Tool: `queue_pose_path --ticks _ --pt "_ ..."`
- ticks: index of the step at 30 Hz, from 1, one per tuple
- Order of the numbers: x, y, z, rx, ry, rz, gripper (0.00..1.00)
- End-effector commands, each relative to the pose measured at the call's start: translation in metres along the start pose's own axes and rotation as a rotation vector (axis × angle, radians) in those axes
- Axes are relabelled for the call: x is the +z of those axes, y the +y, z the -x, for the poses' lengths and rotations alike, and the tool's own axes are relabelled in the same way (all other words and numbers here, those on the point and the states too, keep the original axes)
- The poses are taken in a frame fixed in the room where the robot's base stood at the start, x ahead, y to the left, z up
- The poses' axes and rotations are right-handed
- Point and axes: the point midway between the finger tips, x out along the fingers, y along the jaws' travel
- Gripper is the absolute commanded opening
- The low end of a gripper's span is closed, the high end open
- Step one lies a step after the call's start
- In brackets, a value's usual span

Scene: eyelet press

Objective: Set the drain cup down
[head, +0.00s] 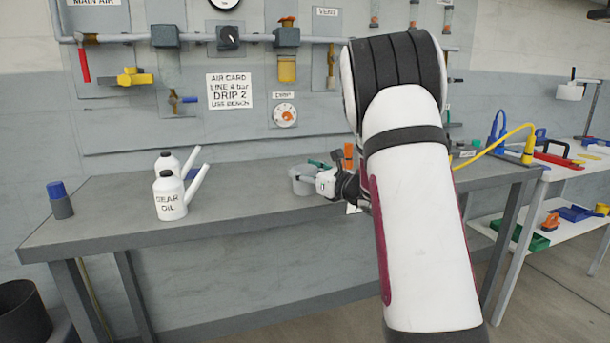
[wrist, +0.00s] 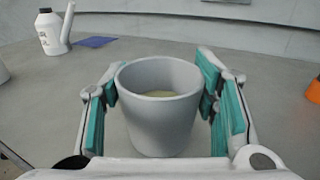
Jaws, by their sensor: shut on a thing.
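The drain cup (wrist: 160,118) is a light grey, tapered cup with a pale yellowish liquid or bottom showing inside. In the wrist view it stands upright between the teal pads of my gripper (wrist: 165,105), which is shut on it. My arm hides the bench to the right of the gripper.
White oil bottles (head: 170,197) with long spouts stand on the bench to the left. A blue-capped grey container (head: 60,200) is at its left end. An orange thing (head: 348,156) is close behind my gripper.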

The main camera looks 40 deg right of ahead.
Motion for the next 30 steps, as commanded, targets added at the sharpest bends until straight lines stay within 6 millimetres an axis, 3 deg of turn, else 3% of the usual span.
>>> queue_pose_path --ticks 12,13,15,28,30 --pt "-0.0046 -0.0008 0.0004 -0.001 -0.002 0.001 0.26" --pt "-0.0040 -0.0007 0.0005 -0.001 -0.001 0.001 0.61" --pt "-0.0036 -0.0007 0.0006 -0.001 -0.001 0.001 0.74" --pt "0.0003 -0.0005 0.0007 -0.001 -0.001 0.001 0.74" --pt "0.0004 -0.0021 0.0091 -0.005 0.000 0.000 0.74"
